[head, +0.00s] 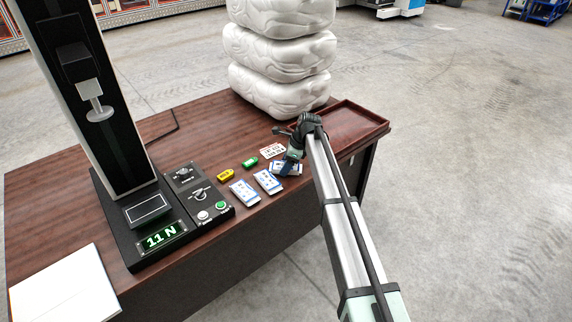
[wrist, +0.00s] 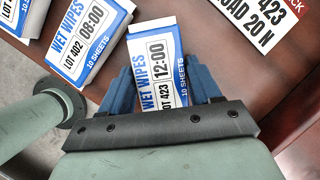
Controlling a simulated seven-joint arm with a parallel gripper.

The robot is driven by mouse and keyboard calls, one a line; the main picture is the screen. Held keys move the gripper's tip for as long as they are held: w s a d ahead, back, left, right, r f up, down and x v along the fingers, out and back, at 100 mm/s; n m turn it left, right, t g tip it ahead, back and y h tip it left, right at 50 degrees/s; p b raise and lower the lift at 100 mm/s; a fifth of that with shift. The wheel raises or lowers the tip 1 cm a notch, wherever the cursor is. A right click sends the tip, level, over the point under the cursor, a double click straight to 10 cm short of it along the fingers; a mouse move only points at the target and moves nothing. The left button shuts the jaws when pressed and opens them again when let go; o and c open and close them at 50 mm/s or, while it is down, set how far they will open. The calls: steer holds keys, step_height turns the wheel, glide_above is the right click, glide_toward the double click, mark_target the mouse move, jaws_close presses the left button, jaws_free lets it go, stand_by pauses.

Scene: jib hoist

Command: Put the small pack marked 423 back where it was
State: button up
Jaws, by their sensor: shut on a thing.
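The small pack marked LOT 423 (wrist: 161,70), white and blue with "WET WIPES" and "12:00" on it, sits between the blue fingers of my gripper (wrist: 165,88) in the wrist view. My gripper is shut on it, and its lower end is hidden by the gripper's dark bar. In the head view my gripper (head: 289,166) is over the right end of the row of packs, with the pack (head: 291,170) partly hidden by it. I cannot tell whether the pack touches the table. The pack marked LOT 402, 08:00 (wrist: 88,42), lies to its left.
Another similar pack (head: 244,193) lies farther left. A card reading 423 and "LOAD 20 N" (wrist: 260,22) lies beyond. Yellow (head: 226,175) and green (head: 250,162) pieces lie nearby. A test stand reads 11 N (head: 160,237). White bundles (head: 278,90) and a tray (head: 362,122) stand behind.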

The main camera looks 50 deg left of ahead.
steer(key=shift+f, duration=0.15)
steer(key=o, duration=1.2)
steer(key=shift+c, duration=0.2)
steer(key=v, duration=1.2)
steer(key=shift+r, duration=0.2)
